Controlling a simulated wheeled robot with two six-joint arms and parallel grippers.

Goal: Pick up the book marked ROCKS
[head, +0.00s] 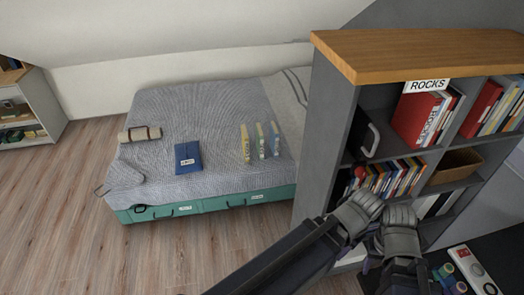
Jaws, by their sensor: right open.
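A red book (415,115) stands upright at the left of a row in the upper middle compartment of the grey shelf unit (325,130). Its white spine seems to read ROCKS. The arms hide part of the lower shelf.
More books (390,178) fill a lower compartment, beside a wicker basket (456,165). Wood floor (100,255) at lower left is clear.

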